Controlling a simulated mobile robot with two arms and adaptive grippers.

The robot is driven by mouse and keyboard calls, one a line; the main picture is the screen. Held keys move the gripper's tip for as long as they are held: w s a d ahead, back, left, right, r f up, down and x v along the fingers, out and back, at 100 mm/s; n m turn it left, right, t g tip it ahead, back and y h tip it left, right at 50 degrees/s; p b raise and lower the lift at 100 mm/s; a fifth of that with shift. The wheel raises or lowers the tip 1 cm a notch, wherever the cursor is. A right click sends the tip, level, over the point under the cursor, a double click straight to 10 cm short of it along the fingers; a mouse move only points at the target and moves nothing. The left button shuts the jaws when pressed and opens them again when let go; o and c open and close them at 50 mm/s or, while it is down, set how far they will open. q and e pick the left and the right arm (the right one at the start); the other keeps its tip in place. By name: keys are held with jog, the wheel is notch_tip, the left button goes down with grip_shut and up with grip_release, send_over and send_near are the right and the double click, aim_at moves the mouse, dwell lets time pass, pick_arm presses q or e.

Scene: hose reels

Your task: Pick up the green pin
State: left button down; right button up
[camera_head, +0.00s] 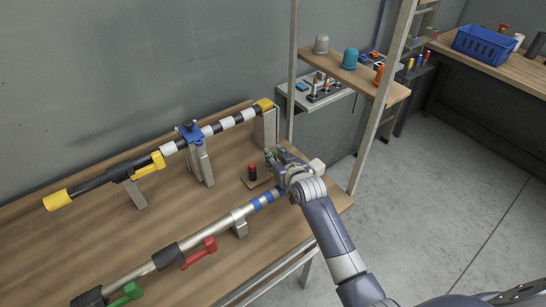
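My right gripper (272,158) is low over the right end of the wooden table, seen from behind and above. A small dull green patch (269,153) shows at its fingertips. It may be the green pin, but it is too small and covered to tell. A red pin (252,172) stands upright on a small wooden board (262,181), just left of the gripper and apart from it. The fingers are mostly hidden by the gripper body, so whether they are open or shut does not show. My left gripper is not in view.
The table (95,225) holds a black-and-white banded rod (228,123) on grey stands and a silver rod (205,232) with a red handle (199,253) and green handle (122,297). A shelf post (382,98) stands right of the table. Floor at right is clear.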

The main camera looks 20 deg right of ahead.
jog(key=shift+c, duration=1.1)
jog(key=shift+r, duration=0.1)
